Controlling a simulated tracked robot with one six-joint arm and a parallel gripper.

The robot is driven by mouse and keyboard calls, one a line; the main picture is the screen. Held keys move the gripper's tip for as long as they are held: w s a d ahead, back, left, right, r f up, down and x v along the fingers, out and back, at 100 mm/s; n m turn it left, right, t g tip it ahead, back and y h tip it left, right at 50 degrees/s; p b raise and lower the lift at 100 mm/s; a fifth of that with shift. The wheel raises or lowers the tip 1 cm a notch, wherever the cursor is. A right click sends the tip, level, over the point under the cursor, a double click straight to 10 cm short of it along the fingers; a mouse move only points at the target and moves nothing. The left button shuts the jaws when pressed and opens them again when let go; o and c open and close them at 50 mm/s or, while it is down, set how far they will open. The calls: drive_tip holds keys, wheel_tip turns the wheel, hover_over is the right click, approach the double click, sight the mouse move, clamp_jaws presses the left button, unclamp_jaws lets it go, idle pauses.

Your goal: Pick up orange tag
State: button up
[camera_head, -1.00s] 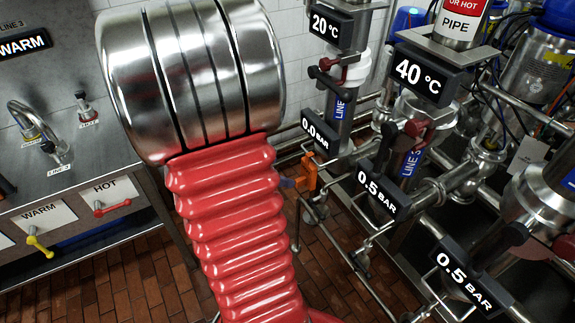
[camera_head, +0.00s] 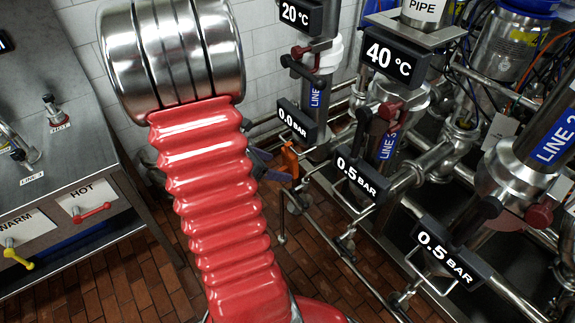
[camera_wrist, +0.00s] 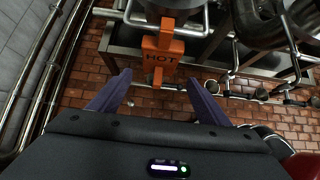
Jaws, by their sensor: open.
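In the head view the orange tag (camera_head: 289,160) shows as a small upright piece just right of my red arm, below the 0.0 bar display. My gripper (camera_wrist: 159,92) is open, its two purple fingers pointing up toward the tag. The tag lies beyond and between the fingertips, and I see no contact. In the head view a purple finger of my gripper (camera_head: 262,160) shows beside the tag; my arm hides part of the gripper.
Metal pipes and valves crowd the right, with the 0.0 bar (camera_head: 297,121) and 0.5 bar (camera_head: 362,177) displays near the tag. A steel bench (camera_head: 60,150) stands at the left. The brick floor (camera_head: 130,285) below is clear in front.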

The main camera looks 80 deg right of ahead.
sight(283, 168)
drive_tip(key=shift+s+d+f, duration=0.3)
drive_tip(key=shift+f, duration=0.1)
drive_tip(key=shift+x, duration=2.65)
drive_tip(key=shift+w+d, duration=0.1)
drive_tip(key=shift+w, duration=0.1)
drive_tip(key=shift+c, duration=0.3)
drive_tip(key=c, duration=1.3)
